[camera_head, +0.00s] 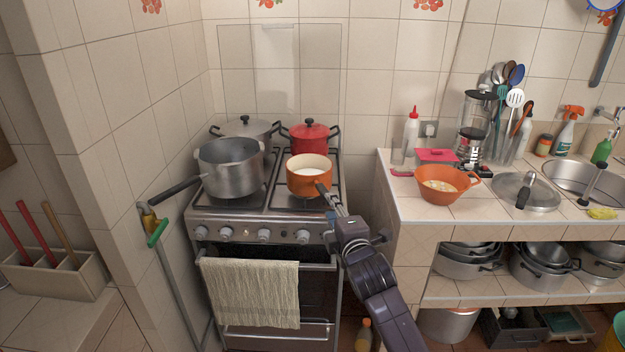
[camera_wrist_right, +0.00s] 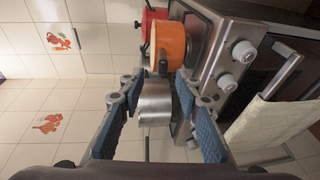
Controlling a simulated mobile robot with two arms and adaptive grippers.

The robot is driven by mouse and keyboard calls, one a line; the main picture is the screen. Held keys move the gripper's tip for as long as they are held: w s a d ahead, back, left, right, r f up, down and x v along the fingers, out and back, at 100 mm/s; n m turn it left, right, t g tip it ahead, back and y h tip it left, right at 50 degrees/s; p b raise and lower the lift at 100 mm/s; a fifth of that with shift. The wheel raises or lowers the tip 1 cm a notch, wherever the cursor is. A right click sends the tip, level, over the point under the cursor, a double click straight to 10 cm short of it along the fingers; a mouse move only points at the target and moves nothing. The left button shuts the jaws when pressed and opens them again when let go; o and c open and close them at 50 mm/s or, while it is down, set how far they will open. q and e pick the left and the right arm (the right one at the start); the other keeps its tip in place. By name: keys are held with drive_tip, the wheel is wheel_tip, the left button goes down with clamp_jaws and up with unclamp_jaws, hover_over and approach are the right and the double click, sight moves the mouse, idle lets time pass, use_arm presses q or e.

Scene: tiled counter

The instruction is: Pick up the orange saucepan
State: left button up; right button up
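The orange saucepan (camera_head: 306,181) stands on the front right of the stove, with pale contents inside. Its dark handle points toward the front, to my right gripper (camera_head: 336,203). In the right wrist view the orange saucepan (camera_wrist_right: 168,42) is straight ahead, with its handle end just beyond the fingertips. My right gripper (camera_wrist_right: 157,88) is open there, its blue-padded fingers wide apart and nothing held. In the head view its fingertips overlap the handle end; I cannot tell whether they touch. My left gripper is in neither view.
A large grey pot (camera_head: 230,172) with a long handle stands left of the saucepan. A lidded red pot (camera_head: 309,138) and a lidded grey pot (camera_head: 246,128) are behind. A towel (camera_head: 250,293) hangs on the oven front. The counter on the right holds an orange colander (camera_head: 445,188).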

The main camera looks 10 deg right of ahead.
drive_tip(key=shift+w+f, duration=0.25)
drive_tip(key=shift+w, duration=0.5)
drive_tip(key=p, duration=0.2)
approach(316, 185)
drive_tip(key=shift+w+d+f, duration=0.4)
drive_tip(key=shift+w+d, duration=0.1)
drive_tip(key=shift+w, duration=0.05)
drive_tip(key=shift+w+f, duration=0.15)
drive_tip(key=shift+w, duration=0.3)
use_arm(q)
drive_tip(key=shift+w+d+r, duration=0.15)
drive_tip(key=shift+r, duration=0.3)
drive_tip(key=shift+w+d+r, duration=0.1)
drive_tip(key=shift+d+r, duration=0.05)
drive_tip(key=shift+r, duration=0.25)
use_arm(e)
drive_tip(key=shift+c, duration=0.2)
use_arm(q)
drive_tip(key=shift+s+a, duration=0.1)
use_arm(e)
clamp_jaws()
drive_tip(key=shift+r, duration=0.25)
